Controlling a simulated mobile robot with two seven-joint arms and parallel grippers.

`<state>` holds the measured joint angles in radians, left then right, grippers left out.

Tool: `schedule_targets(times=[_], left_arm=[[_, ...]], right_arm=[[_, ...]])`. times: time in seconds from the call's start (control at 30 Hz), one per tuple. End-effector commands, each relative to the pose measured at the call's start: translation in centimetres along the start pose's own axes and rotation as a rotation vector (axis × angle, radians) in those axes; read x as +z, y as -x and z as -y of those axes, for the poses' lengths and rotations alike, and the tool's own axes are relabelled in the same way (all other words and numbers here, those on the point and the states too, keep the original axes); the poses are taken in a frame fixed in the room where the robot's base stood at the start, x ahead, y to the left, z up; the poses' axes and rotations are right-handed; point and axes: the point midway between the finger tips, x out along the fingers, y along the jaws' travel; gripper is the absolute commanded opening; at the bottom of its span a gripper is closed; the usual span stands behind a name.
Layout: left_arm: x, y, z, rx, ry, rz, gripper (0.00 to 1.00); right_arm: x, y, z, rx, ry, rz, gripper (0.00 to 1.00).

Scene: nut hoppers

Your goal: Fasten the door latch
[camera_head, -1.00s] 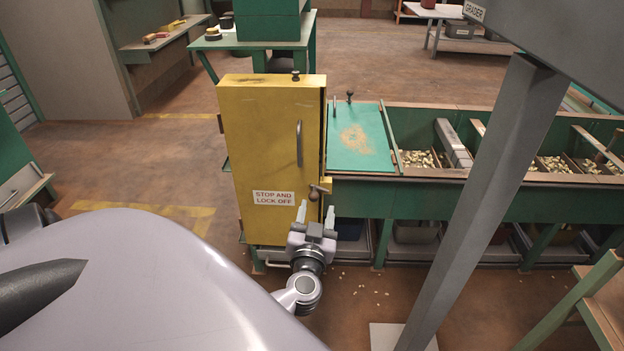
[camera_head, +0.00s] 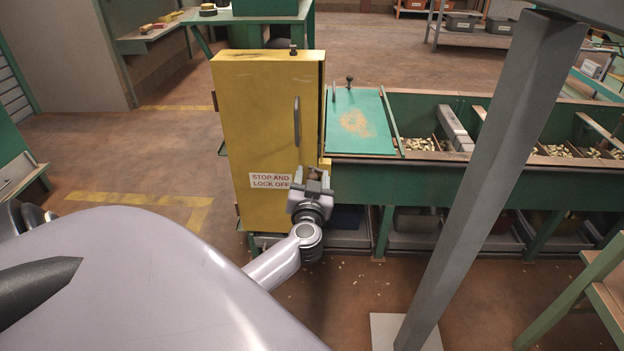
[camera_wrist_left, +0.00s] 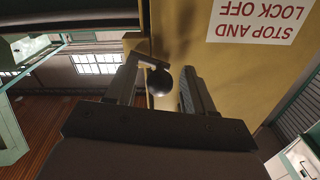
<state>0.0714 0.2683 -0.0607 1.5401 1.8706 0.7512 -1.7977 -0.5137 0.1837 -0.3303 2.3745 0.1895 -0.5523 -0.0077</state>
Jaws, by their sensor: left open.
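The yellow door (camera_head: 256,130) stands upright, with a vertical grey bar handle (camera_head: 297,121) and a white "STOP AND LOCK OFF" label (camera_head: 270,181). The latch is at the door's right edge, mostly hidden behind my left gripper in the head view. In the left wrist view the latch's dark round knob (camera_wrist_left: 160,82) lies between the two fingers. My left gripper (camera_head: 312,180) is open, with a finger on each side of the knob; I cannot tell whether either finger touches it. The yellow door also fills much of the left wrist view (camera_wrist_left: 225,75). My right gripper is out of view.
A green bench with hoppers of nuts (camera_head: 420,143) runs right from the door, with a green lid (camera_head: 358,122) beside it. A grey post (camera_head: 490,180) stands at front right. Open floor (camera_head: 130,170) lies left of the door.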

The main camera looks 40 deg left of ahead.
Motion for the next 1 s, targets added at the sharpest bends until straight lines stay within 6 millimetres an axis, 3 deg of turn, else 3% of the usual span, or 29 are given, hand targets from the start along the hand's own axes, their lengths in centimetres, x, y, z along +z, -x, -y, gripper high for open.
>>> schedule_targets(times=[0.07,0.1,0.23,0.27,0.57,1.0], left_arm=[[0.0,0.0,0.0,0.0,0.0,0.0,0.53],[0.0,0.0,0.0,0.0,0.0,0.0,0.47],[0.0,0.0,0.0,0.0,0.0,0.0,0.04],[0.0,0.0,0.0,0.0,0.0,0.0,0.0],[-0.1,0.1,0.1,-0.001,0.058,0.001,0.0],[0.9,0.1,0.0,0.0,0.333,0.002,0.0]], right_arm=[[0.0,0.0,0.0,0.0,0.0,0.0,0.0],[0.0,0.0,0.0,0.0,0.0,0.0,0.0],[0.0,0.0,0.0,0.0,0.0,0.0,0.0],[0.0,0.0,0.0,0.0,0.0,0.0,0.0],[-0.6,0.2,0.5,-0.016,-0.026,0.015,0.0],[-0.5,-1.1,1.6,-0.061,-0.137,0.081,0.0]])
